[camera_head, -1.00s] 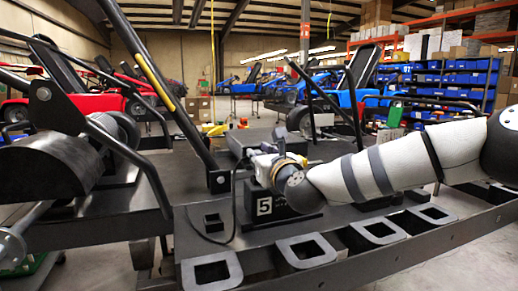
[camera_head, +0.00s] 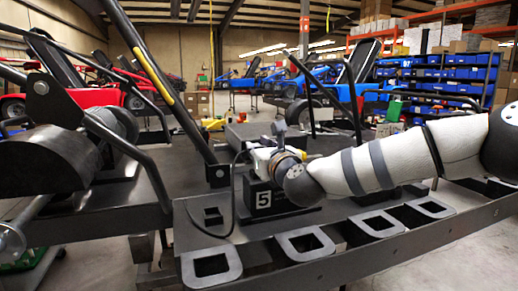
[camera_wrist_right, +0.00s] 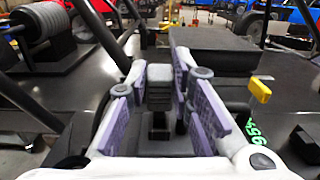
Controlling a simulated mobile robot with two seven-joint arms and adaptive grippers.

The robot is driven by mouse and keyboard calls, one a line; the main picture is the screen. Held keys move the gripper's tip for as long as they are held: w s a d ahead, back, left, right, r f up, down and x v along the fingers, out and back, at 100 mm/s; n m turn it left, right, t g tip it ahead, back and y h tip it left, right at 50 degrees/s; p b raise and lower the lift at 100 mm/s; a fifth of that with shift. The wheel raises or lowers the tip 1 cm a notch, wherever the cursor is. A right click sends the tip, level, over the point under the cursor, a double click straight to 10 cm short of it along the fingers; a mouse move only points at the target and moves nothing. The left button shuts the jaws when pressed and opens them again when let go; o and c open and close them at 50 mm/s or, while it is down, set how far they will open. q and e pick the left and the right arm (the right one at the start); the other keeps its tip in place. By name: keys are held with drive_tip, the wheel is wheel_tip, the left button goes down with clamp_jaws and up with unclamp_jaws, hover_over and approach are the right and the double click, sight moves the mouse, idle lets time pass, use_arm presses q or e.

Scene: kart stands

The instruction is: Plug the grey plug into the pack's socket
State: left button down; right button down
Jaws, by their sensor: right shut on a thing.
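The grey plug (camera_wrist_right: 159,85) is in the right wrist view, between the purple-padded fingers of my right gripper (camera_wrist_right: 160,98). The gripper is shut on it. In the head view my right gripper (camera_head: 258,156) is at the top of the black pack (camera_head: 262,200) marked 5, and it hides much of the pack's top. A dark cable (camera_head: 233,190) hangs from beside the gripper and curves down to the deck. The socket is hidden in the head view; I cannot tell whether the plug touches it. My left gripper is not in view.
The dark kart deck (camera_head: 200,240) has several square-holed brackets along its front edge. A slanted black bar (camera_head: 165,85) rises left of the pack. A yellow piece (camera_wrist_right: 260,90) is right of the fingers in the wrist view. Blue bins (camera_head: 435,88) stand far behind.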

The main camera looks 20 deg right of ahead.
drive_tip(key=shift+f, duration=0.15)
idle(0.7)
drive_tip(key=shift+f, duration=0.5)
drive_tip(key=shift+f+b, duration=0.6)
drive_tip(key=shift+f, duration=0.3)
drive_tip(key=c, duration=1.3)
unclamp_jaws()
drive_tip(key=shift+c, duration=0.2)
drive_tip(key=shift+f, duration=0.1)
drive_tip(key=s, duration=1.2)
drive_tip(key=shift+d+r, duration=0.2)
drive_tip(key=shift+r, duration=0.05)
